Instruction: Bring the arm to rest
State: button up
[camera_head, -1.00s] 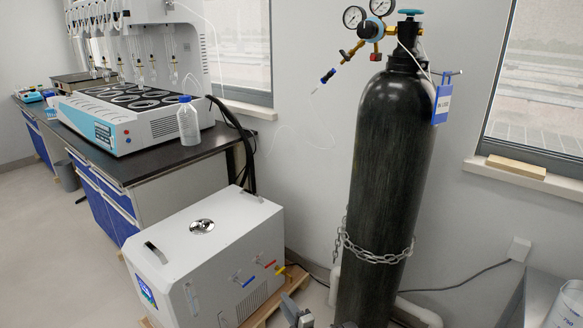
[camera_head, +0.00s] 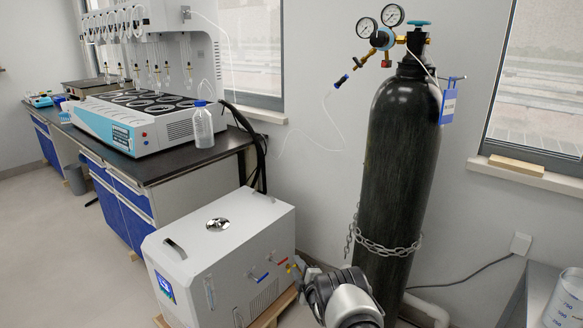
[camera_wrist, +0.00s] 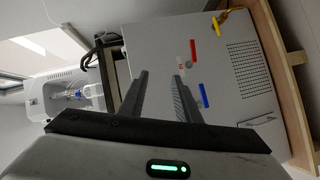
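My arm shows at the bottom of the head view, in front of the white chiller box (camera_head: 215,250) and the black gas cylinder (camera_head: 395,170). In the wrist view my gripper (camera_wrist: 160,82) has its two dark fingers apart with nothing held between them. The chiller's front (camera_wrist: 200,50) lies beyond the fingers, with a red valve handle (camera_wrist: 193,50), a blue one (camera_wrist: 203,95) and a yellow one (camera_wrist: 229,17). The fingers appear clear of the handles, but the exact gap is hard to tell.
A bench (camera_head: 165,160) at left holds the distiller (camera_head: 150,120) and a clear bottle (camera_head: 203,125). A chain (camera_head: 385,246) circles the cylinder, which carries a regulator (camera_head: 383,38). A metal table (camera_head: 535,290) stands at lower right. Open floor (camera_head: 60,240) lies at left.

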jog(key=w+d+r+m+g+h, duration=0.1)
jog(key=w+d+r+m+h, duration=0.15)
jog(key=r, duration=0.85)
jog(key=w+d+r+m+h, duration=0.1)
jog(key=d+r+m, duration=0.25)
jog(key=r, duration=0.65)
jog(key=s+d+r+m+g+h, duration=0.25)
jog(key=s+r, duration=0.25)
jog(key=r, duration=0.6)
jog(key=s+d+r+m+g, duration=0.1)
jog(key=s+r+m, duration=0.1)
jog(key=s+r, duration=0.45)
jog(key=s+d+r+m+g, duration=0.1)
jog(key=s+d+r+m, duration=0.15)
jog(key=s, duration=0.75)
jog(key=s+d+r+m+g, duration=0.1)
jog(key=s+r, duration=0.5)
jog(key=s, duration=0.2)
jog(key=s+a+f+m+g, duration=0.1)
jog(key=s+m, duration=0.1)
jog(key=s, duration=1.2)
jog(key=s+f+m+g, duration=0.2)
jog(key=s+m, duration=0.1)
jog(key=s, duration=1)
notch_tip(320, 180, up, 28)
jog(key=p, duration=2.8)
jog(key=shift+y, duration=0.3)
